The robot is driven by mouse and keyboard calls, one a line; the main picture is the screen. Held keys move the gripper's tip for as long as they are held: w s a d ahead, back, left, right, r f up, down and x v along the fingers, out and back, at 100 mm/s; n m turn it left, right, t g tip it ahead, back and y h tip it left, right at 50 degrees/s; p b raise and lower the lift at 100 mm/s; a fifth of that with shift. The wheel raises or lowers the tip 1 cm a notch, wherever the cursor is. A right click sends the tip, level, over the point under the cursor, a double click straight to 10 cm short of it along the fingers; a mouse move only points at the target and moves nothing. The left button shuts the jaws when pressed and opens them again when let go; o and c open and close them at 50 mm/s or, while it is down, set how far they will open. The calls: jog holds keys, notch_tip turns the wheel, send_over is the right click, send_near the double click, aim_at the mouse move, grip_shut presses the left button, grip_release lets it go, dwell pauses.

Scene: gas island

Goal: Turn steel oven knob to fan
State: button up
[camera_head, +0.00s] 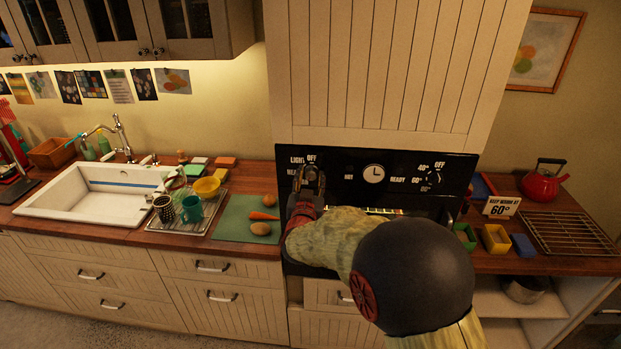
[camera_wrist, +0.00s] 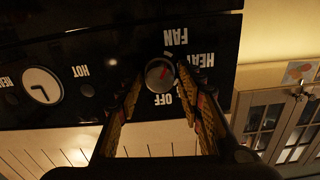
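The steel oven knob (camera_wrist: 160,74) is round, with a red mark on its face, on the black oven panel (camera_wrist: 105,60). In the wrist view, which is upside down, FAN is printed above it, HEAT to the upper right and OFF below. I cannot tell exactly which label the red mark points to. My gripper (camera_wrist: 161,85) has its two fingers spread on either side of the knob, with the tips close to it; firm contact does not show. In the head view my gripper (camera_head: 309,185) is at the left knob below OFF and covers much of it.
A clock (camera_head: 374,174) sits mid-panel, with a second knob (camera_head: 433,178) to its right. A cutting board (camera_head: 232,231) with vegetables and a dish rack (camera_head: 187,222) lie on the left counter. A red kettle (camera_head: 544,186) and a wire rack (camera_head: 569,231) are on the right counter.

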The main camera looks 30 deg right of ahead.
jog(key=shift+o, duration=0.6)
jog(key=shift+s+a+r, duration=0.1)
jog(key=shift+s+a, duration=0.1)
jog(key=shift+s, duration=0.05)
jog(key=v, duration=1.1)
jog(key=shift+s, duration=0.15)
jog(key=shift+a, duration=0.1)
